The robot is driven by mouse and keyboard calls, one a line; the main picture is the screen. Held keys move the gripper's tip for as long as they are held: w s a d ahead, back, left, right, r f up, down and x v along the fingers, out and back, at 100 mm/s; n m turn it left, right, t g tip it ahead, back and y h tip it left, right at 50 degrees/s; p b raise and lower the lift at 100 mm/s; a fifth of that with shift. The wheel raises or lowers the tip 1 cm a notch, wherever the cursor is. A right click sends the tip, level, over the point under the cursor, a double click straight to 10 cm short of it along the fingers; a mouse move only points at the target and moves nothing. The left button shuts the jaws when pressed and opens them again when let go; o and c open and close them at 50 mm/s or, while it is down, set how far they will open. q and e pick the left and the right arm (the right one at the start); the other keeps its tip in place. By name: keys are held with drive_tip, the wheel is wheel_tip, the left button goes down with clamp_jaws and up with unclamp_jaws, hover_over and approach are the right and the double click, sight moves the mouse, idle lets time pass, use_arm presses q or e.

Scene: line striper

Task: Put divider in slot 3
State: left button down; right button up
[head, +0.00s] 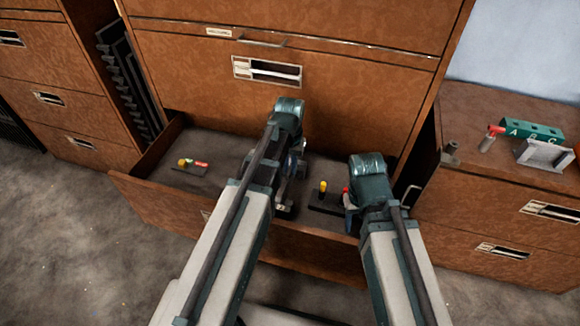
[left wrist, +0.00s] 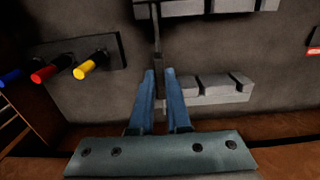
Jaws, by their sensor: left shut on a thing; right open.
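My left gripper (left wrist: 160,72) is shut on a thin dark divider (left wrist: 157,42), seen edge-on in the left wrist view. The divider stretches between two grey slotted rails, a far one (left wrist: 198,7) and a near one (left wrist: 213,92). At the far rail it lines up with a gap between blocks; I cannot tell whether it is seated. The fingers hide part of the near rail, and no slot numbers are readable. In the head view my left gripper (head: 285,200) is down inside the open drawer, hiding the divider. My right gripper (head: 351,214) is open above the drawer's right part.
A dark plate (left wrist: 112,52) with blue, red and yellow pegs lies beside the rails. A small item with yellow and red parts (head: 192,164) lies at the drawer's left. A green block (head: 532,131) and a grey stand (head: 541,155) are on the right cabinet.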

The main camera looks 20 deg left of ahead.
use_arm(q)
drive_tip(key=shift+f+b, duration=1.15)
drive_tip(key=shift+f, duration=0.05)
idle(0.4)
drive_tip(key=shift+c, duration=2.4)
unclamp_jaws()
drive_tip(key=shift+r, duration=0.1)
wheel_tip(320, 180, up, 7)
drive_tip(key=p, duration=0.7)
